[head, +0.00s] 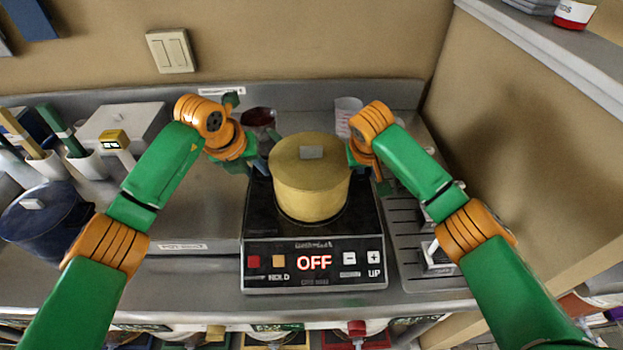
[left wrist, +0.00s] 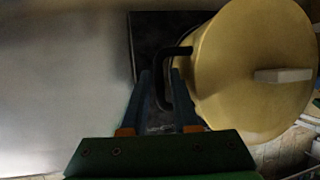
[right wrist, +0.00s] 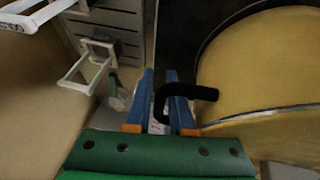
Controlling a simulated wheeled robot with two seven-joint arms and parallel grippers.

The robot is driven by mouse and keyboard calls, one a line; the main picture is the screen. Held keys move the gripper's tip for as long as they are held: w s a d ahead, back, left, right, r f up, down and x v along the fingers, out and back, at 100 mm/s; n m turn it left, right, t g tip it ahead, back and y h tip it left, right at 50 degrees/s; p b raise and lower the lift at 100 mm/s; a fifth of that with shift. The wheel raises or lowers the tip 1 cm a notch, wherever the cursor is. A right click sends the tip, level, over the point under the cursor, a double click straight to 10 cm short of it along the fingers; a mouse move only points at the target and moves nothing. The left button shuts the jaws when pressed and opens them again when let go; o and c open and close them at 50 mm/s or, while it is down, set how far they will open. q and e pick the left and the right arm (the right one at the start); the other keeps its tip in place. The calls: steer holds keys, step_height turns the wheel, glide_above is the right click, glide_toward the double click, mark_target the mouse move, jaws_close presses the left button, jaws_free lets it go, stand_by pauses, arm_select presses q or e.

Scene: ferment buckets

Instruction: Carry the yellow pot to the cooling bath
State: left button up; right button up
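The yellow pot (head: 311,185) stands upright and lidded on the black hotplate (head: 316,240), whose display reads OFF. My left gripper (head: 259,165) is at the pot's left side. My right gripper (head: 368,166) is at the right side. In the right wrist view its fingers sit close around the other black handle (right wrist: 205,93). I cannot clearly identify a cooling bath in these views.
A dark blue pot (head: 45,222) stands at the left, by white cups with green and yellow handles. A grey box (head: 120,128) stands behind. A clear measuring cup (head: 347,115) and a dark red vessel (head: 259,118) are behind the hotplate. Bare steel counter lies left of the hotplate.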

arm_select(q)
jaws_close()
arm_select(e)
jaws_close()
arm_select(q)
steer(key=shift+r, duration=0.15)
arm_select(e)
steer(key=shift+r, duration=0.1)
stand_by(0.9)
